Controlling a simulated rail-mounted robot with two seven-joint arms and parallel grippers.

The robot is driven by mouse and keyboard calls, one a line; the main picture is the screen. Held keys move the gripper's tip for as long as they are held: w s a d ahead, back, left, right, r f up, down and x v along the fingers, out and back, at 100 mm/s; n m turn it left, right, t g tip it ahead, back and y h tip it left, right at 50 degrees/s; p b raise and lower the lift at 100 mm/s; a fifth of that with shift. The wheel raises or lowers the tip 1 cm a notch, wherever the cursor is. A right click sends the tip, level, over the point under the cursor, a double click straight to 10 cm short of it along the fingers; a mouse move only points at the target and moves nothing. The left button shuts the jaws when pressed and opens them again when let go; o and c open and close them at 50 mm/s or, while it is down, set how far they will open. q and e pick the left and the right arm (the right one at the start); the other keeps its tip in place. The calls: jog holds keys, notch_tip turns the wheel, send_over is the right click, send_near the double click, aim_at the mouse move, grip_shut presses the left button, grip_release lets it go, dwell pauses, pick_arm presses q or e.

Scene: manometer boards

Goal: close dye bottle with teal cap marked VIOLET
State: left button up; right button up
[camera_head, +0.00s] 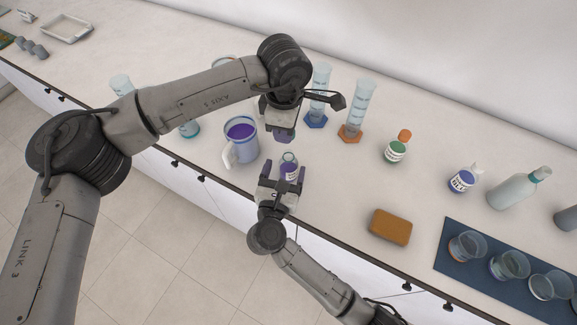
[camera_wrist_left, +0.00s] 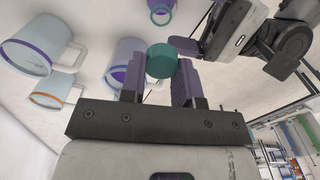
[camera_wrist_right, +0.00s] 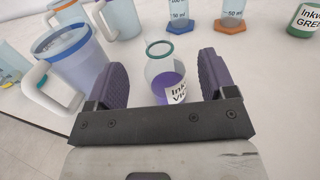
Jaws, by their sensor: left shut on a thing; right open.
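The dye bottle (camera_head: 290,168) is a small clear bottle with violet liquid, a teal neck ring and a white label, partly readable in the right wrist view (camera_wrist_right: 166,84). It stands upright on the counter with its mouth uncovered. My right gripper (camera_head: 282,174) is open, with its fingers on either side of the bottle and gaps visible in the right wrist view. My left gripper (camera_head: 285,136) is shut on the teal cap (camera_wrist_left: 162,62), above the counter and a little behind the bottle. The cap's marking cannot be seen, and the cap is hidden in the head view.
A mug (camera_head: 242,148) with violet liquid stands just left of the bottle. Measuring cylinders (camera_head: 320,92) (camera_head: 357,108) stand behind, and a green-labelled bottle (camera_head: 396,152) to the right. A brown sponge (camera_head: 390,227) lies at the front right, before a blue mat (camera_head: 450,262) with cups.

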aim_at(286, 152)
jog(key=shift+x, duration=2.1)
jog(key=shift+c, duration=0.2)
jog(key=c, duration=1.3)
pick_arm(q)
jog(key=shift+f, duration=2.55)
pick_arm(e)
jog(key=shift+f, duration=0.1)
